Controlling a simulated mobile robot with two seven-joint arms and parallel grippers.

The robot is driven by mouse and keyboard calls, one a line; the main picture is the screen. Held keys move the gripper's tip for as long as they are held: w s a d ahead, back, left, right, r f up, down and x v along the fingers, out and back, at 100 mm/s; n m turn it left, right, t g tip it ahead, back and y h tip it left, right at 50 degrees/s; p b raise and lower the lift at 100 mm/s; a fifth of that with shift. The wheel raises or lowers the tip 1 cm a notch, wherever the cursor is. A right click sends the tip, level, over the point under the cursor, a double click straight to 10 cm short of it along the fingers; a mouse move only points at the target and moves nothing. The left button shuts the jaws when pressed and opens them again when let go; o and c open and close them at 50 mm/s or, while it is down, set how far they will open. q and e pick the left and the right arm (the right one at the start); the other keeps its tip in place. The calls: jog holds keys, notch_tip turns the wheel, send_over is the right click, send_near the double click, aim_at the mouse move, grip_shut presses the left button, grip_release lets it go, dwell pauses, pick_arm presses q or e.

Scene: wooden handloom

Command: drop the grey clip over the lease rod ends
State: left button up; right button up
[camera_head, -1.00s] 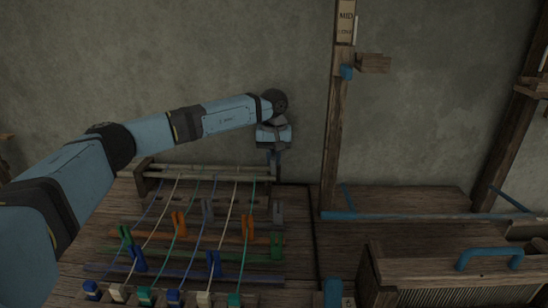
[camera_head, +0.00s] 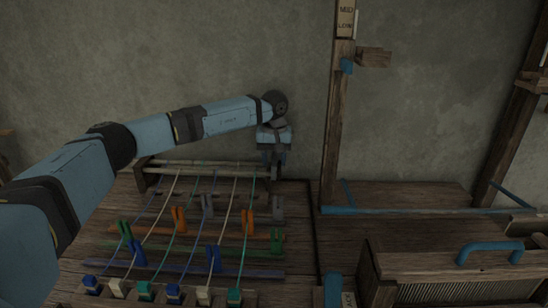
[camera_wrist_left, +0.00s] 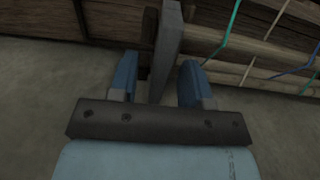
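The two pale lease rods (camera_head: 212,168) run side by side across the back of the loom table, with coloured warp threads over them. My left gripper (camera_head: 274,163) is above their right ends, pointing down. In the left wrist view its fingers (camera_wrist_left: 158,85) are spread. A flat grey bar, seemingly the grey clip (camera_wrist_left: 167,45), stands between them with a gap on each side. It is at the ends of the lease rods (camera_wrist_left: 228,68); how fully it sits over both is not clear. In the head view the gripper mostly hides it. My right gripper is not in view.
Coloured pegs, including an orange one (camera_head: 248,222), stand on slats in front of the rods. A wooden post (camera_head: 335,130) rises right of the gripper. A box with a blue handle (camera_head: 490,250) is at lower right. Table space behind it is clear.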

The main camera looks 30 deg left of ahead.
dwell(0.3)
pick_arm(q)
notch_tip(320, 180, up, 6)
jog(key=shift+f+p, duration=0.25)
jog(key=shift+p, duration=0.45)
notch_tip(320, 180, up, 8)
jog(key=p, duration=0.1)
jog(key=shift+r, duration=0.2)
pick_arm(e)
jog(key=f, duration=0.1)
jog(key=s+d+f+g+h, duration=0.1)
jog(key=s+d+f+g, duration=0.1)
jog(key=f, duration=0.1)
pick_arm(q)
jog(key=shift+p, duration=0.3)
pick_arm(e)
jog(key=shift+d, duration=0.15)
